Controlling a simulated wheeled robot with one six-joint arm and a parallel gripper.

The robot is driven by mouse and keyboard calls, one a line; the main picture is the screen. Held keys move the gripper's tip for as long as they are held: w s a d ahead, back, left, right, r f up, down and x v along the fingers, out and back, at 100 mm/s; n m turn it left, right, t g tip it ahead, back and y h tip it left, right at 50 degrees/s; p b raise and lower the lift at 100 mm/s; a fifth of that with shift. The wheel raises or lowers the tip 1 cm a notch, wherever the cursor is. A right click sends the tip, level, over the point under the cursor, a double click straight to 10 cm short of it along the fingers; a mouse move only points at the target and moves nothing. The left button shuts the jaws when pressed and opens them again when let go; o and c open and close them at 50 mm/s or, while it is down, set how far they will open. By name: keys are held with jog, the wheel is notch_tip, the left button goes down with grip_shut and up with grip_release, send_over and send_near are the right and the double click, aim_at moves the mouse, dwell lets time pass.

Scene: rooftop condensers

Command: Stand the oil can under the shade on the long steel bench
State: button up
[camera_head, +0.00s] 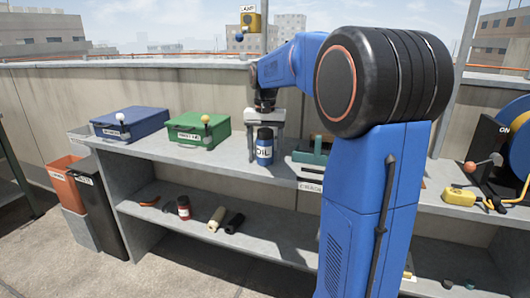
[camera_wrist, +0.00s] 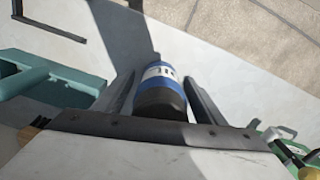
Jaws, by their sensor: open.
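The oil can (camera_head: 264,152) is blue with a dark cap and a white label reading OIL. It appears upright on the top of the long steel bench (camera_head: 226,164), near the front edge. My gripper (camera_head: 265,143) points down over it, with its fingers apart on either side of the can. In the wrist view the can (camera_wrist: 160,88) sits between the two open fingers (camera_wrist: 159,78), with a visible gap on the left; contact on the right is unclear. A dark shadow band falls across the bench top beside the can. No separate shade is clearly identifiable.
A green box (camera_head: 198,130) and blue box (camera_head: 130,124) stand left on the bench. The lower shelf (camera_head: 265,240) holds a red jar (camera_head: 184,208) and cylinders.

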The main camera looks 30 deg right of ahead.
aim_at(265, 130)
jog(key=shift+r, duration=0.1)
notch_tip(265, 130, up, 12)
jog(key=shift+r, duration=0.1)
dwell(0.4)
jog(key=s+a+f+n+t, duration=0.1)
jog(key=s+a+f, duration=0.4)
jog(key=s, duration=0.5)
jog(key=s+a+f+n+t, duration=0.2)
jog(key=s+a+f+n, duration=0.2)
jog(key=s+f, duration=0.6)
jog(key=s+a+f+n+t, duration=0.1)
jog(key=s+a+f+n, duration=0.1)
jog(key=s+a+f, duration=0.4)
jog(key=s+f, duration=0.1)
jog(key=s, duration=0.3)
jog(key=shift+a+f+n+t, duration=0.35)
jog(key=shift+a+n+t, duration=0.05)
jog(key=shift+s, duration=0.1)
